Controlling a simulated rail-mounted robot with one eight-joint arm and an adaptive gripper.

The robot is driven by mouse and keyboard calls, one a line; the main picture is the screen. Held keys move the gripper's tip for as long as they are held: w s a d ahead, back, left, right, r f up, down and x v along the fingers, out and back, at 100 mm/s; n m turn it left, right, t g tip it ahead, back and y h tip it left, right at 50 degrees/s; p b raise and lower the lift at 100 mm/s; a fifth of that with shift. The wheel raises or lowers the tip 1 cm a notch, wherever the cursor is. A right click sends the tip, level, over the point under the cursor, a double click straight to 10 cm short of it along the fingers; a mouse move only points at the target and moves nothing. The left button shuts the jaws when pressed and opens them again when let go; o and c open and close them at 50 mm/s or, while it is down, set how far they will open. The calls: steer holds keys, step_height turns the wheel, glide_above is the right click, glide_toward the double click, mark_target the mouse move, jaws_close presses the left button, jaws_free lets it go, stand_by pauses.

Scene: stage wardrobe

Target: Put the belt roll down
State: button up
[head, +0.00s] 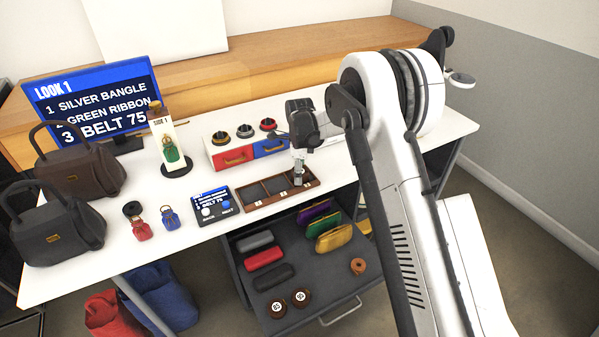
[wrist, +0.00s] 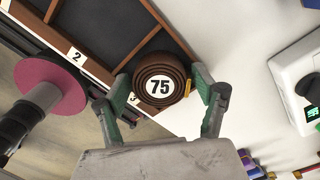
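The belt roll (wrist: 160,82) is a brown coil with a white "75" label, seen from above in the wrist view. My gripper (wrist: 161,88) has its two green-padded fingers on opposite sides of the roll, close against it, and looks shut on it. The roll is over the end compartment of the wooden tray (wrist: 114,69) and overlaps its rim; whether it rests on the tray floor I cannot tell. The "3" tag is partly covered. In the head view my gripper (head: 298,180) points down at the right end of the tray (head: 262,203), and the roll is not clearly visible.
A small screen panel (head: 217,205) stands left of the tray, and a red and blue drawer box (head: 232,158) with coiled items is behind it. An open drawer (head: 330,277) below holds cases and rolls. White table top (head: 150,245) is free at the front.

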step_height(320, 180, up, 12)
steer(key=r+p, duration=0.1)
steer(key=s+d+r+n+t, duration=0.1)
steer(key=s+d+r+n, duration=0.1)
steer(key=s+d+r, duration=0.3)
steer(key=s+d+r+n+t, duration=0.1)
steer(key=s+d+r+n, duration=0.2)
steer(key=r, duration=0.4)
steer(key=s+d+r+n+t, duration=0.1)
steer(key=s+d+r+n, duration=0.25)
steer(key=s, duration=0.35)
steer(key=s+d+r+n+t, duration=0.1)
steer(key=s+d+r+n, duration=0.1)
steer(key=s+d, duration=0.35)
steer(key=s+d+r+n+t, duration=0.1)
steer(key=s+d+r+n, duration=0.15)
steer(key=s, duration=0.65)
steer(key=s+d+f+n+t, duration=0.1)
steer(key=s+f+n, duration=0.1)
steer(key=s, duration=0.4)
steer(key=s+d+f+n+t, duration=0.1)
steer(key=s+d+f+n, duration=0.1)
steer(key=s, duration=0.5)
steer(key=shift+d+f+n, duration=0.15)
steer(key=shift+d+n, duration=0.05)
steer(key=shift+n, duration=0.7)
